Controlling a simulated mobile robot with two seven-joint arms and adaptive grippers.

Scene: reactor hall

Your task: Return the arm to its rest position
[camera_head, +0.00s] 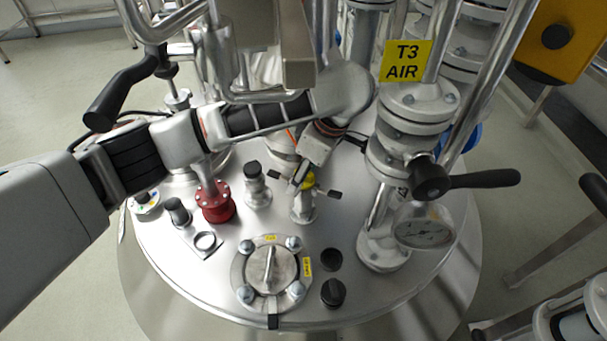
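My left arm (180,140) comes in from the left and reaches across above the steel reactor lid (190,275). It bends down at the wrist near the middle. My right arm and gripper are not in view.
A pipe column with a yellow "T3 AIR" label (407,61), a black-handled valve (432,182) and a gauge (424,232) stand to the right. A red flanged fitting (215,203) stands below my arm. A round hatch (271,272) is in front. Steel pipes crowd the top.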

